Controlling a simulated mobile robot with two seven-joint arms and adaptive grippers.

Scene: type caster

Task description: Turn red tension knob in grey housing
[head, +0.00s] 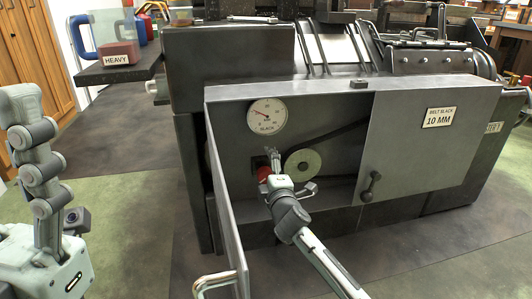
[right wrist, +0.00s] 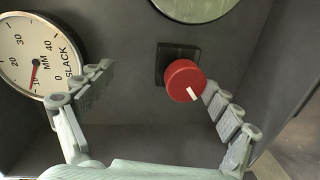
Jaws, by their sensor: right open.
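The red tension knob (right wrist: 185,82) has a white mark on its face and sits on a dark square base in the grey housing (head: 338,140). In the head view the red knob (head: 263,173) is partly hidden by my right gripper (head: 275,168). In the right wrist view my right gripper (right wrist: 157,78) is open, with one finger left of the knob and the other close at its right. I cannot tell whether that right finger touches it. A slack gauge (right wrist: 38,55) has its red needle near 10.
A pale round pulley (head: 303,163) with a dark belt is just right of the knob. An open door (head: 228,225) stands on the housing's left side. A closed panel with a handle (head: 371,187) and a "10 MM" label (head: 438,117) covers the right.

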